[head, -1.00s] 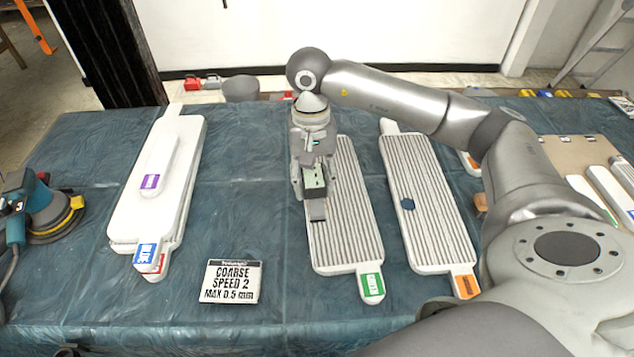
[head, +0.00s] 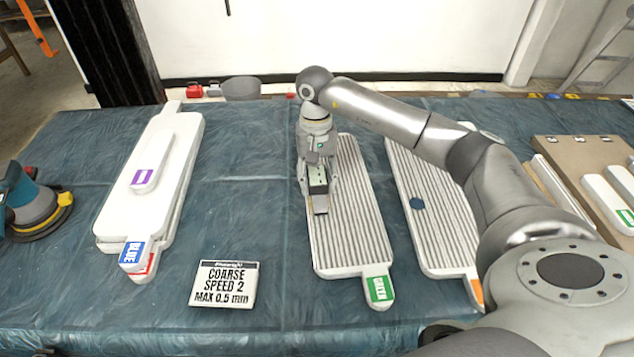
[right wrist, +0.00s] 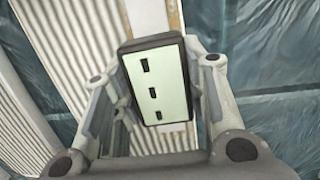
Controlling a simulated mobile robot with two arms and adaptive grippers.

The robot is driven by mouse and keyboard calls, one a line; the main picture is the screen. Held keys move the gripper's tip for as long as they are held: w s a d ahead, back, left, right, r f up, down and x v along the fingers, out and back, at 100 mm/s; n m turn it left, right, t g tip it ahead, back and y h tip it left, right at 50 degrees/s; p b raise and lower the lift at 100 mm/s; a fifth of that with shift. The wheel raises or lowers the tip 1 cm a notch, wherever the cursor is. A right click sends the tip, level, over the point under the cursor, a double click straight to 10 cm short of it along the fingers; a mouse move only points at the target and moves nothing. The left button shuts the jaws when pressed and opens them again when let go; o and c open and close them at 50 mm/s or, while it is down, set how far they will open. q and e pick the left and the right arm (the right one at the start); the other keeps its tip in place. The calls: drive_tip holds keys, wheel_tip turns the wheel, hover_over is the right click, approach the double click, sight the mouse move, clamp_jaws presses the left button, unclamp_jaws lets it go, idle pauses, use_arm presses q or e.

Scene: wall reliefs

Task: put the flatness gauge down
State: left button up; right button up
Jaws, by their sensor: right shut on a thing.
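My right gripper (head: 318,190) is shut on the flatness gauge (head: 319,203), a small block with a pale green face. It is over the left side of the green-tagged ribbed white panel (head: 352,215); I cannot tell whether the gauge touches it. In the right wrist view the gauge (right wrist: 158,85) sits between the fingers, its pale face with three dark slots in a dark frame. Ribbed surface (right wrist: 60,60) shows beside and below it. My left gripper is not in view.
An orange-tagged ribbed panel (head: 437,220) with a blue dot lies right, partly behind my arm. Stacked white panels (head: 175,195) lie left. A sign card (head: 224,284) reads "COARSE SPEED 2". A sander (head: 35,205) is at far left. Cloth between sign and stack is bare.

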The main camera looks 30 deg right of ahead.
sight(316, 171)
drive_tip(key=shift+r, duration=0.15)
drive_tip(key=shift+s, duration=0.1)
drive_tip(key=o, duration=1.1)
drive_tip(key=shift+f, duration=0.2)
drive_tip(key=shift+r, duration=0.15)
drive_tip(key=shift+r+p, duration=0.3)
drive_tip(key=shift+r, duration=0.1)
drive_tip(key=r+p, duration=0.2)
drive_tip(key=r, duration=0.1)
drive_tip(key=w+r+p, duration=0.1)
drive_tip(key=r+p, duration=0.1)
drive_tip(key=r, duration=0.2)
drive_tip(key=r+p, duration=0.2)
drive_tip(key=r, duration=0.2)
drive_tip(key=shift+w+d+r, duration=0.1)
drive_tip(key=shift+w+d, duration=0.05)
drive_tip(key=shift+d, duration=0.1)
